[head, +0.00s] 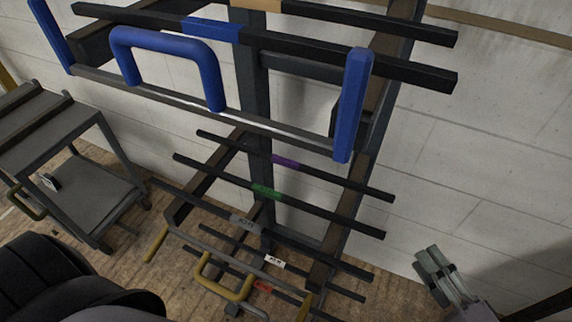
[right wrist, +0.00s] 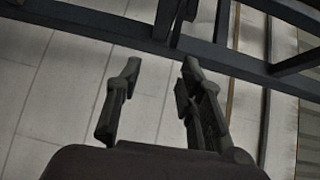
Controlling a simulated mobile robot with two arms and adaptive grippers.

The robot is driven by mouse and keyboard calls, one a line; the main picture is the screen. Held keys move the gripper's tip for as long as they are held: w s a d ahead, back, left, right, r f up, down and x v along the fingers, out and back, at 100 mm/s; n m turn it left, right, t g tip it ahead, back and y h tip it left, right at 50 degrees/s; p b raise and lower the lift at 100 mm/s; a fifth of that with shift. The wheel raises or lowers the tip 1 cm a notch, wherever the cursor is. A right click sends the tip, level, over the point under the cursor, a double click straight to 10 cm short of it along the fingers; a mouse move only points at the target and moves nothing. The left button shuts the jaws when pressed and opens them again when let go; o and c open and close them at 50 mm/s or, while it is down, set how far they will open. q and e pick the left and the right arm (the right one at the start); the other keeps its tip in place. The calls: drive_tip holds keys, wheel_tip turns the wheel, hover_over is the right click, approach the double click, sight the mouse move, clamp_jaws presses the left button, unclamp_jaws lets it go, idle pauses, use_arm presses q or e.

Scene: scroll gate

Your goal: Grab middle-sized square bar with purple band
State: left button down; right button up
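The square bar with the purple band (head: 285,161) is a thin dark bar lying across the rack's arms at mid height in the head view. It is the topmost of several thin bars below the blue-handled frame. My right gripper (head: 433,262) is at the lower right of the head view, to the right of the rack and apart from the bar. In the right wrist view its two fingers (right wrist: 160,72) are spread with nothing between them. Dark rack members or bars cross beyond the fingertips; which bars they are, I cannot tell. My left gripper does not show.
A bar with a green band (head: 267,191) lies just below the purple one, with grey, white and red-banded bars lower down. A blue-handled frame (head: 209,65) hangs above. A yellow-handled frame (head: 223,284) is low. A grey cart (head: 75,160) stands left. Bare wall is right.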

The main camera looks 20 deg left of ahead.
wheel_tip(320, 180, up, 3)
drive_tip(key=a, duration=0.2)
drive_tip(key=p, duration=0.5)
approach(376, 196)
drive_tip(key=shift+y, duration=0.4)
drive_tip(key=x, duration=0.5)
drive_tip(key=shift+w+d, duration=0.2)
drive_tip(key=shift+f+p+x, duration=0.15)
drive_tip(key=shift+p+x, duration=0.35)
drive_tip(key=shift+x, duration=0.95)
drive_tip(key=shift+f+p+x, duration=0.1)
drive_tip(key=shift+p+x, duration=0.4)
drive_tip(key=shift+x, duration=0.9)
drive_tip(key=shift+s+a, duration=0.1)
drive_tip(key=shift+s, duration=0.05)
drive_tip(key=shift+c, duration=0.4)
clamp_jaws()
drive_tip(key=shift+r, duration=0.1)
